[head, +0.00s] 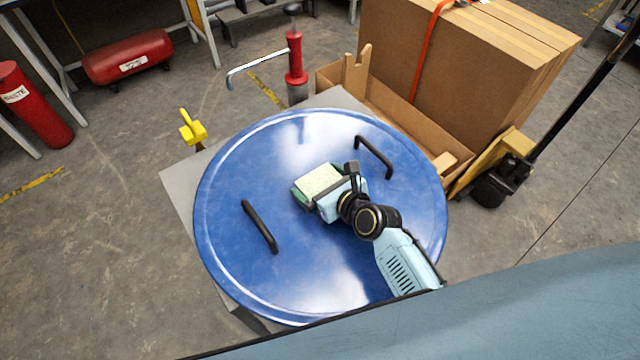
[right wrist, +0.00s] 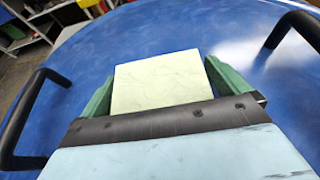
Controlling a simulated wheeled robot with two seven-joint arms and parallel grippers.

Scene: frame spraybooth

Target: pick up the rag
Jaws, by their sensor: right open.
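The rag (head: 319,181) is a pale yellow-green square pad near the middle of a round blue lid (head: 240,170). My right gripper (head: 312,185) is over the lid, at the rag, with a green finger showing on its left side. In the right wrist view the rag (right wrist: 160,82) lies between the two green fingers (right wrist: 160,88). The fingers are open, one on each side of it. Whether they touch the rag I cannot tell. The gripper's body hides the rag's near edge. My left gripper is not in view.
Two black handles (head: 260,227) (head: 374,157) stand up from the lid on either side of the gripper. A yellow clamp-like piece (head: 192,127) is at the lid's back left. A pallet jack with cardboard boxes (head: 470,70) stands behind right.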

